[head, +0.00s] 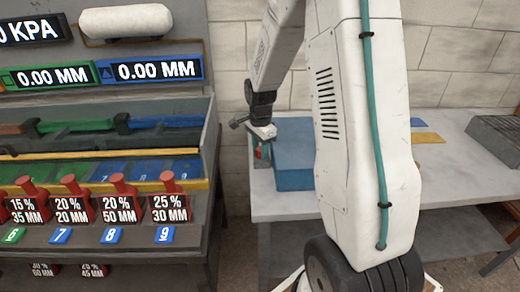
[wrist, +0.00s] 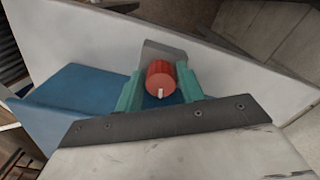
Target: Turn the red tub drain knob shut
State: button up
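The red knob (wrist: 160,77) is a ribbed cylinder with a white mark on its near end, pointing down in the wrist view. It sits in front of a grey plate (wrist: 164,47). In the wrist view the two green fingers of my gripper (wrist: 160,88) stand one on each side of the knob, very close to its sides. I cannot tell whether they press on it. In the head view my gripper (head: 261,150) reaches down at the left end of the bench, with a little red showing at its fingers.
A blue box (head: 293,180) lies beside the knob on the pale bench (head: 455,178). A dark ribbed block (head: 497,138) sits at the far right. To the left stands a rack (head: 205,190) with red-handled labelled weights (head: 168,198) and number displays.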

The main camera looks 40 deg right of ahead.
jog(key=c, duration=0.5)
jog(key=shift+c, duration=0.2)
jog(key=shift+s+n, duration=0.1)
jog(key=shift+n, duration=2.7)
jog(key=o, duration=1)
jog(key=shift+s, duration=0.1)
